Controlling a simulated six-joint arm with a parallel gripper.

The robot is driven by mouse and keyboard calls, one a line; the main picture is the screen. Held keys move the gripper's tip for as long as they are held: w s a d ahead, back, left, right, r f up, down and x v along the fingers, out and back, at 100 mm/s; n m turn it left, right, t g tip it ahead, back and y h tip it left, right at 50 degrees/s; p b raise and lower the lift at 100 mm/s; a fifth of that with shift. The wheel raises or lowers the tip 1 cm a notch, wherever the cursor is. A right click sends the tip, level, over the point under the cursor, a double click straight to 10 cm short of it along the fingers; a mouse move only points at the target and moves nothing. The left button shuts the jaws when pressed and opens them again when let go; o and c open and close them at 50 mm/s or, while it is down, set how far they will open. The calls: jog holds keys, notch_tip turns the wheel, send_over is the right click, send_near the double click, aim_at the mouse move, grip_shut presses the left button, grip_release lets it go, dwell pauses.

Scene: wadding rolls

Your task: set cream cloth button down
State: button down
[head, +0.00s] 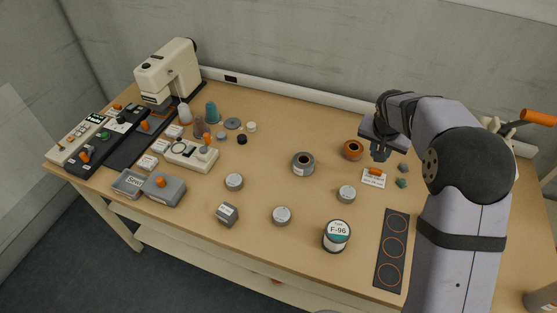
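My gripper (380,155) hangs above the right part of the table, pointing down, its dark fingers just above a white label card (373,181) with a small orange piece at its upper edge. Its fingertips are small and dark here, and I cannot tell whether they are apart or hold anything. I cannot pick out the cream cloth button with certainty. A small cream-white round piece (252,127) lies at the back left of the middle, far from my gripper, beside a small black round piece (242,139).
A dark strip with orange rings (391,251) lies at the front right. An orange-brown roll (353,149), a dark grey roll (303,163) and a spool marked F-96 (337,236) stand nearby. Two small greenish pieces (402,183) lie right of the card. A sewing machine (168,75) stands back left.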

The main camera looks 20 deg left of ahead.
jog(key=s+a+n+y+b, duration=0.25)
jog(key=a+n, duration=0.45)
jog(key=a, duration=2.5)
jog(key=shift+s+d+f+p, duration=0.15)
jog(key=shift+f+p, duration=0.7)
jog(key=shift+f, duration=1.7)
jog(key=shift+s+d+f+p, duration=0.2)
jog(key=shift+f+p, duration=0.6)
jog(key=shift+f, duration=1.75)
jog(key=shift+a+f, duration=0.1)
jog(key=shift+a, duration=0.05)
jog(key=c, duration=1.6)
grip_release()
jog(key=shift+r, duration=0.25)
jog(key=b+v, duration=0.2)
jog(key=v, duration=1)
jog(key=shift+b, duration=0.35)
